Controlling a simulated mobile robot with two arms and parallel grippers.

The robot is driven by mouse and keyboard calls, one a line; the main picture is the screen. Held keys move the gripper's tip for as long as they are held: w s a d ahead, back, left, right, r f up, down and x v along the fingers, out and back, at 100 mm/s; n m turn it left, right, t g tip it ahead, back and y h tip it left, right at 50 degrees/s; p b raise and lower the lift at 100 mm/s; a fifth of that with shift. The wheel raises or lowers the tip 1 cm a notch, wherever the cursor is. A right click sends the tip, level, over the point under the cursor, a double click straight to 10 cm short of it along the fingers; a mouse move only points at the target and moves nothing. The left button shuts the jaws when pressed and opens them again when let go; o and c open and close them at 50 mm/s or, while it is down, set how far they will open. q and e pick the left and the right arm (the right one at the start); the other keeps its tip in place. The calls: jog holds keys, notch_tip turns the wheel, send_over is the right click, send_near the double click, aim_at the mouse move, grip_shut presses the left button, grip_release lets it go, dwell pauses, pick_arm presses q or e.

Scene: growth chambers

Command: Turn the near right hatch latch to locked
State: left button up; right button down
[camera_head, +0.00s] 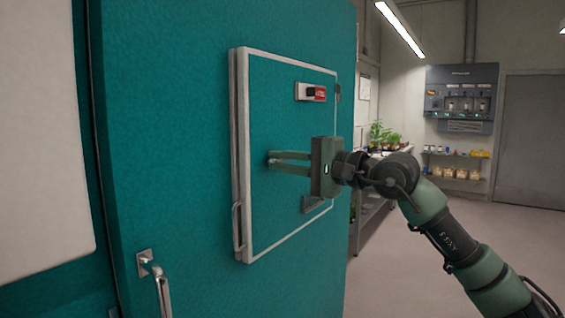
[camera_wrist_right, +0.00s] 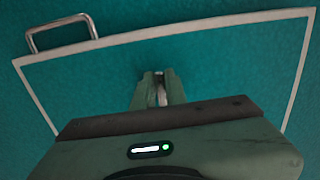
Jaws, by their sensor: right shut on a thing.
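The hatch (camera_head: 275,100) is a teal panel with a white frame, set in a teal chamber wall. My right gripper (camera_head: 271,161) reaches in from the right, its two fingers against the middle of the hatch. In the right wrist view the gripper (camera_wrist_right: 160,80) is shut on a small silvery latch (camera_wrist_right: 161,96), mostly hidden between the fingers. I cannot tell the latch's angle clearly. A small indicator plate with a red part (camera_head: 320,93) sits near the hatch's top; its text is too small to read. My left gripper is not in view.
A metal bow handle (camera_head: 237,222) is at the hatch's left edge; it shows also in the wrist view (camera_wrist_right: 62,32). Another metal handle (camera_head: 161,283) is on the chamber at lower left. Shelves with plants (camera_head: 380,133) stand behind. The floor at right is clear.

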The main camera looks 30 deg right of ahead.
jog(key=shift+f, duration=0.1)
dwell(0.3)
jog(key=c, duration=1.4)
grip_release()
jog(key=shift+c, duration=0.2)
jog(key=b+v, duration=0.4)
jog(key=v, duration=0.3)
jog(key=shift+s+b, duration=0.3)
jog(key=shift+b, duration=0.1)
jog(key=shift+d, duration=0.15)
